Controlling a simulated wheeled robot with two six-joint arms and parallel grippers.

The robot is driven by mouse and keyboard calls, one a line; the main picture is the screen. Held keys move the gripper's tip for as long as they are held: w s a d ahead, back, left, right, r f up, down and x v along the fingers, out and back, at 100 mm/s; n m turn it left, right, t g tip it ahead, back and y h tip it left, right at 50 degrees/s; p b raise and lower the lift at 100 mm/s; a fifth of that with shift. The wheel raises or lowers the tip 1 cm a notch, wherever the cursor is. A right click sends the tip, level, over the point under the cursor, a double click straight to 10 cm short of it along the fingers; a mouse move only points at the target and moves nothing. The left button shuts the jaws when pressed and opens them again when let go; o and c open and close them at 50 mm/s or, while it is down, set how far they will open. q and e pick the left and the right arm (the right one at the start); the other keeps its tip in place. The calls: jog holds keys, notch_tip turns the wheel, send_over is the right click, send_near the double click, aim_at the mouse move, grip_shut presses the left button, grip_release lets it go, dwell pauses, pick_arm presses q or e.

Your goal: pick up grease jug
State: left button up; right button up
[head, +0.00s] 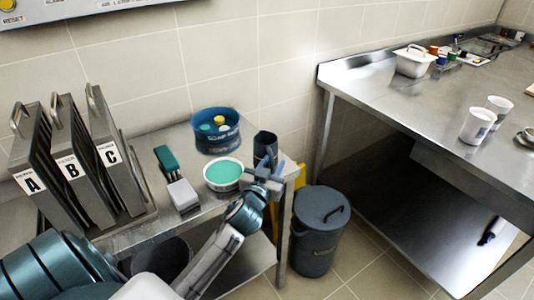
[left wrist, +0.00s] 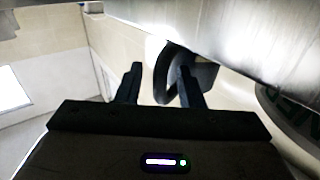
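The dark grey jug (head: 265,143), which I take for the grease jug, stands at the right end of the steel side table. My left gripper (head: 270,163) is in front of it, partly covering its lower part. In the left wrist view the two fingers (left wrist: 159,70) are apart. A dark curved, handle-like part (left wrist: 172,62) shows around and behind the right finger. I cannot tell whether they touch. My right gripper is in neither view.
A white tub with green contents (head: 223,174) stands just left of the gripper. A blue bucket (head: 217,135) is behind it. A lidded grey bin (head: 319,235) stands on the floor to the right. Lettered steel panels (head: 75,160) stand at left.

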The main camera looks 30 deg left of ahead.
pick_arm(q)
grip_shut()
jog(key=shift+r, duration=0.1)
